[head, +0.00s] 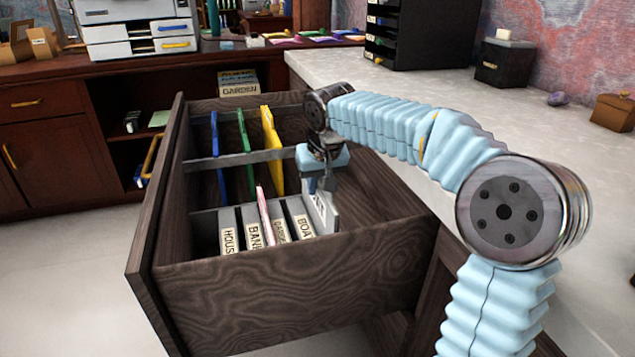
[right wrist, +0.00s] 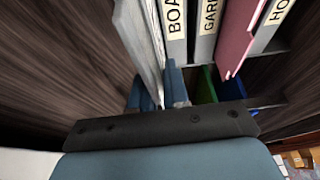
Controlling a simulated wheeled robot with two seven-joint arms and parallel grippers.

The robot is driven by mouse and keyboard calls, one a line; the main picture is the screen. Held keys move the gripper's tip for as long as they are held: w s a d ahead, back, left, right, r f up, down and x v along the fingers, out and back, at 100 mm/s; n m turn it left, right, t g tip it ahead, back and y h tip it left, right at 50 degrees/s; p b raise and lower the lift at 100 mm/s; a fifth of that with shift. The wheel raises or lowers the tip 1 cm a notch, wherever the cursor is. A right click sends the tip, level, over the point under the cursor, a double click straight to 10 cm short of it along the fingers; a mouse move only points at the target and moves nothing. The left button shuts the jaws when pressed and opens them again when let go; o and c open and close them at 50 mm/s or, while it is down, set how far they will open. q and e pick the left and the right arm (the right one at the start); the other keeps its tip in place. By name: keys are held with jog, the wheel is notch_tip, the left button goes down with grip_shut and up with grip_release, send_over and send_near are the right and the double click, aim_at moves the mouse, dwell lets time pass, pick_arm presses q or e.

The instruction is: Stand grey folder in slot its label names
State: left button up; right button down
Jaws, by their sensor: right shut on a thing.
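The grey folder (head: 325,212) is in my right gripper (head: 318,187), inside the open drawer, just right of the divider labelled BOAT (head: 301,226). It looks roughly upright; I cannot read its label. In the right wrist view, the folder (right wrist: 140,45) stands left of the BOAT divider (right wrist: 173,25), with the gripper (right wrist: 160,88) shut on its edge. Whether its bottom touches the drawer floor is hidden. Other grey dividers read HOUSE (head: 229,238), BANK (head: 254,235) and GARDEN (head: 279,231). A pink folder (head: 264,213) stands between BANK and GARDEN. My left gripper is out of view.
Blue (head: 215,135), green (head: 244,130) and yellow (head: 272,145) folders stand in the rear part of the drawer, behind a grey crossbar (head: 240,158). The wooden drawer front (head: 295,290) and side walls enclose the space. A pale desktop (head: 430,110) lies right of the drawer.

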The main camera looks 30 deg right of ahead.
aim_at(318, 208)
jog(key=shift+f+b, duration=2.45)
jog(key=shift+f, duration=0.95)
jog(key=c, duration=1)
grip_release()
jog(key=shift+c, duration=0.2)
jog(key=p+v, duration=0.3)
jog(key=v, duration=0.9)
jog(key=shift+a+r, duration=0.1)
jog(key=shift+r, duration=0.15)
jog(key=shift+s+r+p, duration=0.3)
jog(key=shift+r, duration=0.35)
jog(key=shift+s+a, duration=0.1)
